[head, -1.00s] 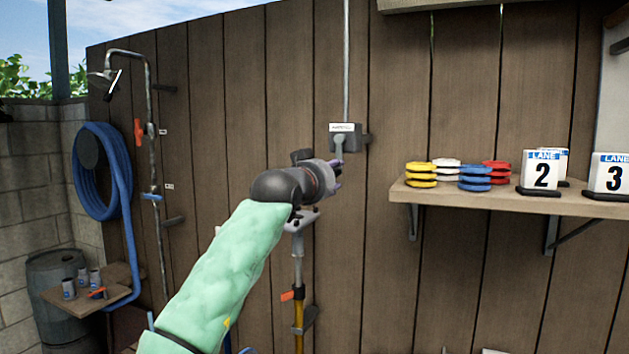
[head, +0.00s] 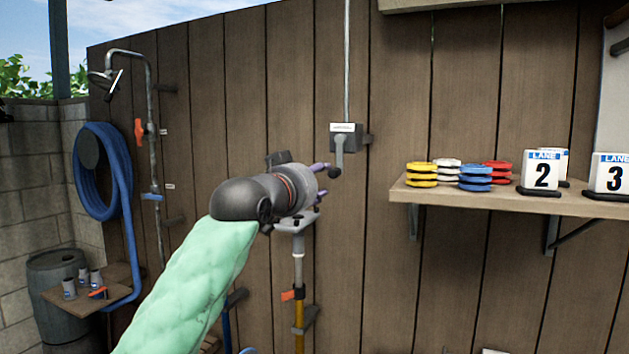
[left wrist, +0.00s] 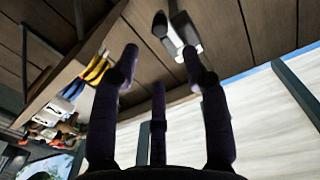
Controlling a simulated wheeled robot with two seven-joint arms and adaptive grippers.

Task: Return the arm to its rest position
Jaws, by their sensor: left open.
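My left arm, in a pale green sleeve, reaches up from the bottom left in the head view. Its gripper (head: 322,182) is open and empty in front of the plank wall, just below and left of a grey wall box (head: 346,131) with a downward lever (head: 339,152). A dark knob shows at the lever's lower end, close to the fingertips. In the left wrist view, the dark purple fingers (left wrist: 160,60) are spread with nothing between them. My right gripper is not in view.
A shelf (head: 400,190) at right holds coloured disc stacks (head: 475,172) and lane signs (head: 541,172). A post with a grey top (head: 298,222) stands behind my gripper. A shower pipe (head: 152,120), blue hose (head: 90,200) and small table (head: 60,296) are at left.

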